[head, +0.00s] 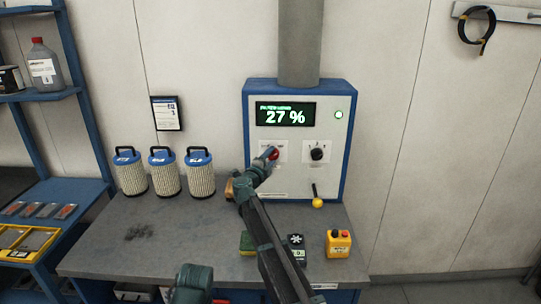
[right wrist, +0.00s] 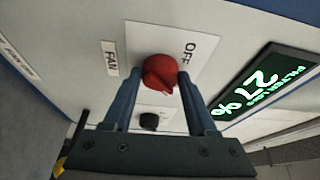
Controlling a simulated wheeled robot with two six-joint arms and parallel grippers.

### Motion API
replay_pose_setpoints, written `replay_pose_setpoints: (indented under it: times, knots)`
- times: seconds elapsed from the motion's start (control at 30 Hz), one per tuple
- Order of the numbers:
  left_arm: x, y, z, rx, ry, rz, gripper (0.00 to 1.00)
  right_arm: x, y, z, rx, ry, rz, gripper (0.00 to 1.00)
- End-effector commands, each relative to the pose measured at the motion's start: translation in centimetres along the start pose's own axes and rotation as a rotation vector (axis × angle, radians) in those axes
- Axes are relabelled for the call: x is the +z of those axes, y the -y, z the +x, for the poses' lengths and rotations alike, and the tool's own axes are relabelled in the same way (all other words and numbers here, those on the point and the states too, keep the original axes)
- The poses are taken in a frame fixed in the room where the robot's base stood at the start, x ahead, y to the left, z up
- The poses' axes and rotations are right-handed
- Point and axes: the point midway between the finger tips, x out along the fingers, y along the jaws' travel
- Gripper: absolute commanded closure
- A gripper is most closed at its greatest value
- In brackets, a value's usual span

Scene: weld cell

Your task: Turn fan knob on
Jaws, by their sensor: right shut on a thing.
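The red fan knob (head: 272,153) sits on the left of the white front of a blue-edged control box (head: 246,110). In the right wrist view the red knob (right wrist: 160,73) is on a white plate marked OFF, beside a FAN label (right wrist: 110,58). My right gripper (head: 268,158) reaches the knob, and in the right wrist view its two fingers (right wrist: 158,80) are shut on the knob's sides. The knob's exact pointing is hard to tell. My left gripper is not clearly in view.
A black knob (head: 317,154) is right of the red one, above a yellow-ended lever (head: 317,202). The display (head: 286,114) reads 27 %. Several filters (head: 164,174) stand left on the bench (head: 180,240). A yellow device (head: 339,244) stands at the right front.

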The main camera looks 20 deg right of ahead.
Motion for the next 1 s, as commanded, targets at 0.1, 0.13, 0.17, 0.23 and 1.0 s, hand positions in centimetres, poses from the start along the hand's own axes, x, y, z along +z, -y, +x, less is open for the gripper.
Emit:
replay_pose_setpoints:
  times: [0.1, 0.13, 0.17, 0.23, 1.0]
  knots:
    - [0.03, 0.05, -0.52, 0.0, 0.0, 0.0, 0.12, -0.02, 0.21, 0.07, 0.014, 0.0, 0.036, 0.98]
    - [0.03, 0.05, -0.57, 0.0, 0.0, 0.0, 0.12, -0.02, 0.19, 0.07, 0.017, 0.0, 0.043, 0.98]
    - [0.04, 0.06, -0.62, 0.0, 0.0, 0.0, 0.12, -0.03, 0.19, 0.06, 0.02, 0.0, 0.049, 0.98]
    - [0.04, 0.07, -0.7, 0.0, 0.0, 0.0, 0.12, -0.02, 0.16, 0.06, 0.024, 0.0, 0.061, 0.98]
    - [0.04, 0.07, -0.74, 0.0, 0.0, 0.0, 0.12, -0.03, 0.05, 0.02, 0.032, 0.0, 0.077, 0.12]
